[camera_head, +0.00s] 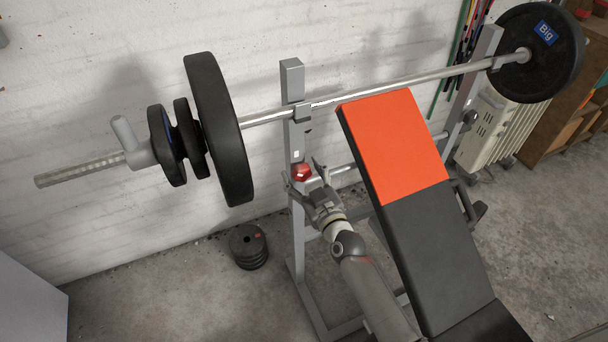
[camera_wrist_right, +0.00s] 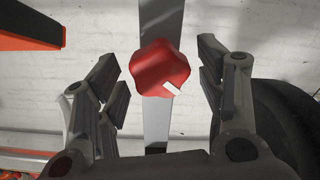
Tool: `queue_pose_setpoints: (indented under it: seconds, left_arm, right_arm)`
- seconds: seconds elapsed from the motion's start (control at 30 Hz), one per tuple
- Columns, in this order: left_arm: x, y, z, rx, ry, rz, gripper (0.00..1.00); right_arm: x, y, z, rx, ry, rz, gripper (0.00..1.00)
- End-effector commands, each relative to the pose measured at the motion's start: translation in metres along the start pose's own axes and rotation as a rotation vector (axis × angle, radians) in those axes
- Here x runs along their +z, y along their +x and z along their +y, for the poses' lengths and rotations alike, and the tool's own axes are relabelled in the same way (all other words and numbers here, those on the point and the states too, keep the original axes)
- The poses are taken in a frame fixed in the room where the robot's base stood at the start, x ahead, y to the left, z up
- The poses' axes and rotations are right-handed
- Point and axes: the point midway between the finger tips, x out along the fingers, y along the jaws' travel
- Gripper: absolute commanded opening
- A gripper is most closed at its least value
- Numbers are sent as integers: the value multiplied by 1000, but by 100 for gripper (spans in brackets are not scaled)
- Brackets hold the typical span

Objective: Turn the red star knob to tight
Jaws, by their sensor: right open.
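The red star knob (camera_head: 301,172) sits on the grey upright post (camera_head: 293,135) of the barbell rack, below the bar. In the right wrist view the knob (camera_wrist_right: 160,68) shows its lobed red face with a small white mark at its lower right. My right gripper (camera_head: 305,178) is open, with its fingers at the knob in the head view. In the wrist view its fingers (camera_wrist_right: 160,85) stand apart to the left and right of the knob, with gaps on both sides. No contact shows. My left gripper is not in view.
A barbell (camera_head: 400,85) with black plates lies across the rack above the knob. A red and black bench (camera_head: 398,140) stands close on the right of my arm. Stacked plates (camera_head: 249,247) lie on the floor by the white brick wall.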

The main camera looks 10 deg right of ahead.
Motion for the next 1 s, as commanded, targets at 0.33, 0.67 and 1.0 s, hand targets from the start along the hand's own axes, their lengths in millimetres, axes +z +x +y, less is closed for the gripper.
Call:
queue_pose_setpoints:
  seconds: [0.33, 0.67, 1.0]
  left_arm:
    - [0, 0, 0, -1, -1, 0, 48]
    - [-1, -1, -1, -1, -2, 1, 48]
    - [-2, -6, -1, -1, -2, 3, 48]
  right_arm:
    - [0, 0, 0, 0, -1, 0, 30]
    - [0, 0, 0, 0, 19, 0, 18]
    - [0, 0, 1, -1, 205, -2, 18]
